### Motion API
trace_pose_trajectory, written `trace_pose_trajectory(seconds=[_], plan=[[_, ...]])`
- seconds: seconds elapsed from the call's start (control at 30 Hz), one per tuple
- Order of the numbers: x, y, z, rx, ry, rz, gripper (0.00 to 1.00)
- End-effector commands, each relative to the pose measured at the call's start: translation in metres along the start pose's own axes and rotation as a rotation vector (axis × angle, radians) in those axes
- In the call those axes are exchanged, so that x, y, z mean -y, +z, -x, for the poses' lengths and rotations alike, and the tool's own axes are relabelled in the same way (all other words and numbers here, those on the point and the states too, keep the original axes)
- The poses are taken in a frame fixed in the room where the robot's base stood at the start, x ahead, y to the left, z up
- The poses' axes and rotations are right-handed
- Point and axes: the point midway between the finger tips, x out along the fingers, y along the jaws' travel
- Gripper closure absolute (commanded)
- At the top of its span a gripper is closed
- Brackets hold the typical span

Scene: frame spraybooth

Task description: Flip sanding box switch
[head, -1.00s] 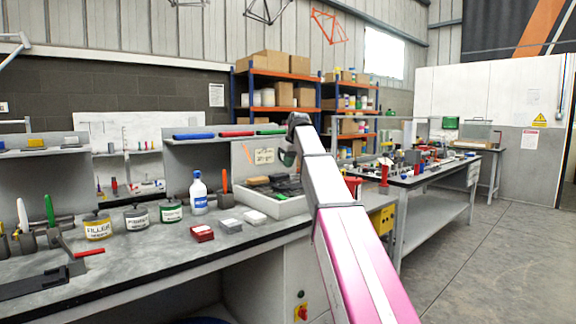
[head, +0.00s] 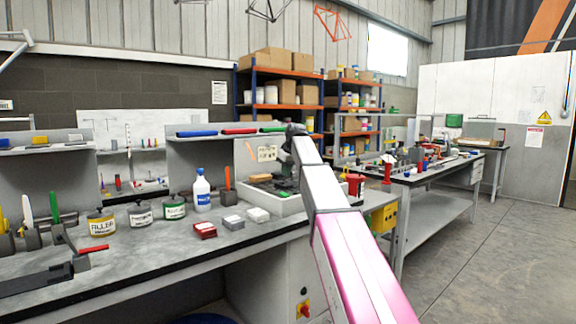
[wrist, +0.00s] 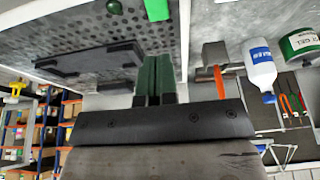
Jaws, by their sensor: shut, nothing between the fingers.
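The sanding box (head: 281,206) is a pale open-topped tray on the bench, with dark pieces inside and a labelled panel (head: 266,153) behind it. In the wrist view its perforated surface (wrist: 75,40) fills the upper left, with a flat dark block lying on it. My gripper (wrist: 155,62) has two dark green fingers, shut together and empty, pointing over this surface. I cannot tell if they touch it.
A blue-labelled white bottle (head: 202,192), several labelled tins (head: 140,215) and small stacked pads (head: 233,222) stand left of the box. A second cluttered bench (head: 410,178) stands at the right, with clear floor beyond.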

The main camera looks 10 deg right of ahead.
Motion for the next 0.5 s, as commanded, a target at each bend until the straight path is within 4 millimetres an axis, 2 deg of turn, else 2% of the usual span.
trace_pose_trajectory(seconds=[0.1,0.3,0.5], plan=[[0.0,0.0,-0.024,0.002,-0.001,0.0,1.0],[0.0,0.004,-0.055,0.001,0.0,0.0,1.0],[0.0,0.007,-0.072,0.0,0.0,0.0,1.0]])
